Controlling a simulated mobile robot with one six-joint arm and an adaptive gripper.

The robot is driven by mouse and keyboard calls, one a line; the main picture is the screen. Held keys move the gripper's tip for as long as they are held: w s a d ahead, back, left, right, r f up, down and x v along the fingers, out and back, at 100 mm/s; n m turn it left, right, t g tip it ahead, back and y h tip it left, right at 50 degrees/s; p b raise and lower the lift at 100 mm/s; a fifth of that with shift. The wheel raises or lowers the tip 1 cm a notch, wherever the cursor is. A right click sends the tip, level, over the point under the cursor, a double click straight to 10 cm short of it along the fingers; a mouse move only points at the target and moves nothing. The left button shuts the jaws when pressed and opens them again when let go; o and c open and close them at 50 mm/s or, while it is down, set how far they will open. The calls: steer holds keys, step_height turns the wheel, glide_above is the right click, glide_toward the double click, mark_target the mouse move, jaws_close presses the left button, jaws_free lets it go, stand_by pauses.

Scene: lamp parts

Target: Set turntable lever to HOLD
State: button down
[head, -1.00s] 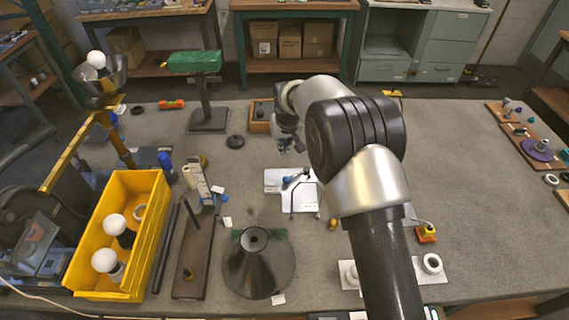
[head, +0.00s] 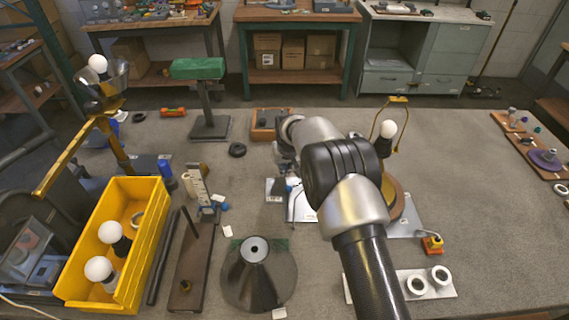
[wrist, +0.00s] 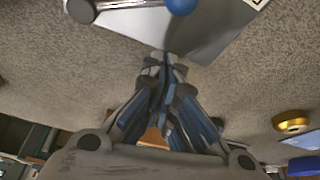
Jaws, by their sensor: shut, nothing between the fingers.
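A blue-knobbed lever stands on a white plate (head: 300,207) in the head view, mostly hidden by my arm. In the wrist view its blue knob (wrist: 182,5) is at the top edge, above a grey-white plate (wrist: 217,30). My gripper (wrist: 163,62) is shut and empty, with its fingertips just below the knob in the picture. Whether they touch the plate or lever I cannot tell. A round turntable (head: 397,200) on a pale plate sits right of my arm, partly hidden, with a white bulb (head: 388,129) above it. I cannot read any lever marking.
A yellow bin (head: 150,235) with bulbs stands at the left. A dark cone shade (head: 257,275) is at the front, and a plate with white rings (head: 415,285) lies right of it. A green-topped stand (head: 198,70) is behind.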

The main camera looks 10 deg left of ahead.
mark_target(299, 184)
steer(key=shift+s+d+b, duration=0.2)
steer(key=shift+s+d, duration=0.2)
steer(key=shift+s, duration=0.4)
steer(key=shift+s+d+b, duration=0.15)
steer(key=shift+s+d, duration=0.2)
steer(key=shift+s, duration=0.4)
steer(key=shift+d, duration=0.15)
steer(key=shift+s+f+n, duration=0.1)
steer(key=shift+s+n, duration=0.15)
steer(key=shift+n, duration=0.15)
